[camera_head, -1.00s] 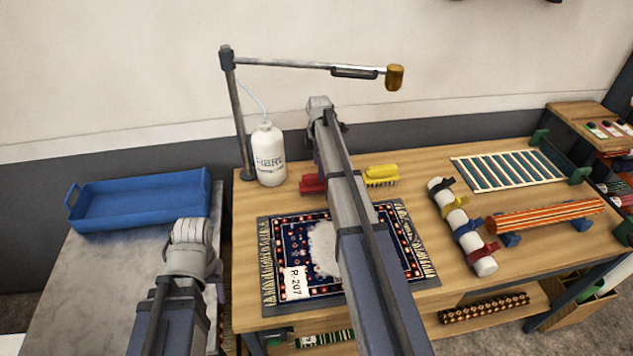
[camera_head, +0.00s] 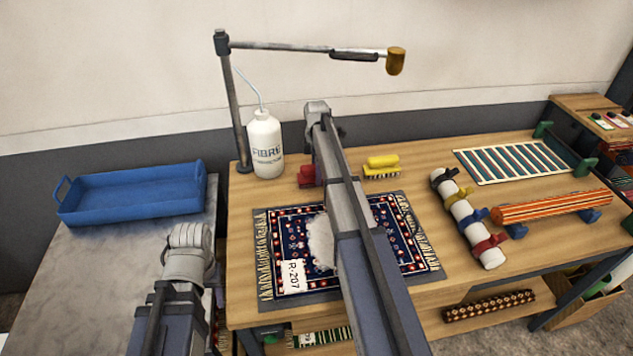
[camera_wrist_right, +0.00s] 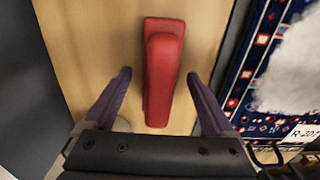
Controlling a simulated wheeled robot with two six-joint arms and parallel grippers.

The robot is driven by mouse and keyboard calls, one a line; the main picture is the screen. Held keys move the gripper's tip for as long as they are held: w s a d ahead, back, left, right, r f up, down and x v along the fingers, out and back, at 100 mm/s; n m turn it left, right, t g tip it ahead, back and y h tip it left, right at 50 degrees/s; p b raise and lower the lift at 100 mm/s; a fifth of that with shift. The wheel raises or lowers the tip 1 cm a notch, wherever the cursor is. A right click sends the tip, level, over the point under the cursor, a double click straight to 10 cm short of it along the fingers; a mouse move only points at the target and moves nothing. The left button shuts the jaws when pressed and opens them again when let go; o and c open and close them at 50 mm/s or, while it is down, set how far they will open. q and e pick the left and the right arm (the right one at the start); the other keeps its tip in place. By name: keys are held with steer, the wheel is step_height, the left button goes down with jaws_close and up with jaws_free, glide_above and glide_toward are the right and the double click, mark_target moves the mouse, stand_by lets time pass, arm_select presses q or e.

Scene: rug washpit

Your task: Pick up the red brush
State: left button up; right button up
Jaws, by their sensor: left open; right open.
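The red brush (camera_head: 307,175) lies on the wooden table behind the rug, partly hidden by my right arm in the head view. In the right wrist view the red brush (camera_wrist_right: 162,75) lies lengthwise ahead of my right gripper (camera_wrist_right: 160,85), its near end between the two open fingers. The fingers stand apart from it on both sides, and nothing is held. My left gripper (camera_head: 190,245) is over the grey table at the left; its fingertips are hard to make out.
A yellow brush (camera_head: 382,166) lies right of my right arm. A white bottle (camera_head: 265,145) and a lamp post (camera_head: 236,105) stand to the left. A patterned rug (camera_head: 285,225) lies in front. A blue tray (camera_head: 130,195) sits on the grey table.

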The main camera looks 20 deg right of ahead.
step_height(320, 180, down, 2)
steer(key=shift+f+b, duration=0.1)
steer(key=shift+b, duration=0.5)
jaws_close()
